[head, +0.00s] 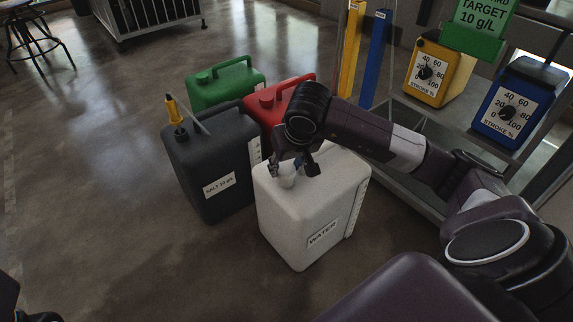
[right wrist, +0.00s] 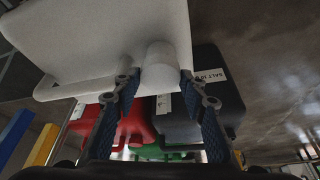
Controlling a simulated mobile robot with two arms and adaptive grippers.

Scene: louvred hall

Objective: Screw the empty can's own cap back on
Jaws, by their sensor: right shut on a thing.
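The white can (head: 300,222) labelled WATER stands upright on the floor, and part of it fills the upper left of the right wrist view (right wrist: 90,35). My right gripper (head: 297,172) reaches down over its top. Its fingers (right wrist: 160,85) are shut on a white round cap (right wrist: 163,62), which also shows in the head view (head: 287,176) at the left part of the can's top. The cap is right at the can; I cannot tell whether it touches the neck. A dark part at the lower left edge, likely my left gripper (head: 40,316), is barely in view.
A dark grey can (head: 205,165) labelled SALT, with a yellow-topped lance (head: 174,110), stands close on the left. Green (head: 222,88) and red (head: 270,108) cans stand behind. A metal stand (head: 415,115) with yellow (head: 437,75) and blue (head: 508,105) pumps is at right. Floor at left front is clear.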

